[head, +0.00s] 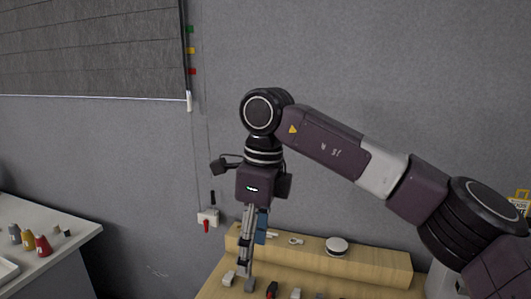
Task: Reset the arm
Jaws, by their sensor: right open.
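My right arm comes in from the lower right, and its wrist hangs down near the middle of the head view. My right gripper (239,281) points down at the left end of the wooden table (210,287). Its jaws are open, with two light grey fingertips spread a little apart. I see nothing held between them. I cannot tell how far the tips are above the table top. My left gripper is not in view.
A raised wooden block (375,264) along the back carries a round white object (337,246). A small red-and-black object (271,289) lies right of the gripper. A white side table (60,253) at left holds small bottles, including a red bottle (43,246).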

